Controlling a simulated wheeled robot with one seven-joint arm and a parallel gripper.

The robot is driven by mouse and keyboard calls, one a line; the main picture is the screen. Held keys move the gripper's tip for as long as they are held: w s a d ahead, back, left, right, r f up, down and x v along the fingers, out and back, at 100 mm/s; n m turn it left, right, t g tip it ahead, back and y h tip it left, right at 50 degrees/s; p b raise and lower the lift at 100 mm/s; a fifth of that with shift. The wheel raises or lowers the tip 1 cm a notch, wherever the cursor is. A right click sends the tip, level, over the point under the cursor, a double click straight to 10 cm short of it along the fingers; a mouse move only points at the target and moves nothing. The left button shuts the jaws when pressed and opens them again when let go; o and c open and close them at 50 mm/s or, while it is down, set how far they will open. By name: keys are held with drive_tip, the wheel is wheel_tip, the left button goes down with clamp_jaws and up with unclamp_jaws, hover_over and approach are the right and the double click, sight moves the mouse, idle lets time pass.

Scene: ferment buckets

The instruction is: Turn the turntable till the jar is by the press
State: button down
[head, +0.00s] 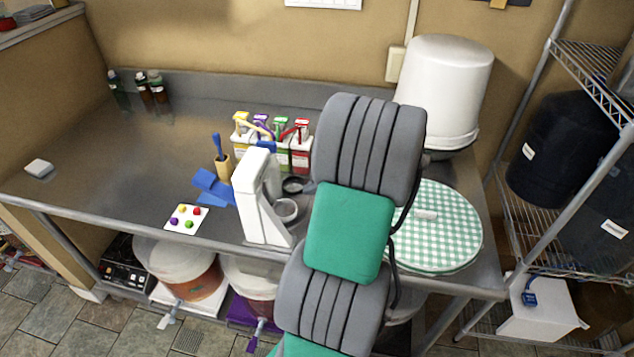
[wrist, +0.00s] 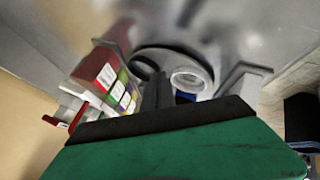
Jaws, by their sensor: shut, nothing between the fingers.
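In the wrist view a round grey disc, which looks like the turntable (wrist: 150,56), lies just beyond my gripper (wrist: 158,88). A jar-like piece with a pale round rim (wrist: 188,79) is at its near right edge. My fingers look shut and empty, beside this rim; I cannot tell whether they touch the disc. In the head view a white upright machine, likely the press (head: 258,195), stands left of my arm, with a grey ring (head: 287,210) close at its right. My arm hides my gripper and most of the disc there.
A green checkered round cloth (head: 440,250) and a big white bucket (head: 445,95) are at right. The counter's left is mostly clear.

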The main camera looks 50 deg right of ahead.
drive_tip(key=shift+p+x, duration=0.4)
drive_tip(key=shift+x, duration=2)
drive_tip(key=shift+w+d, duration=0.1)
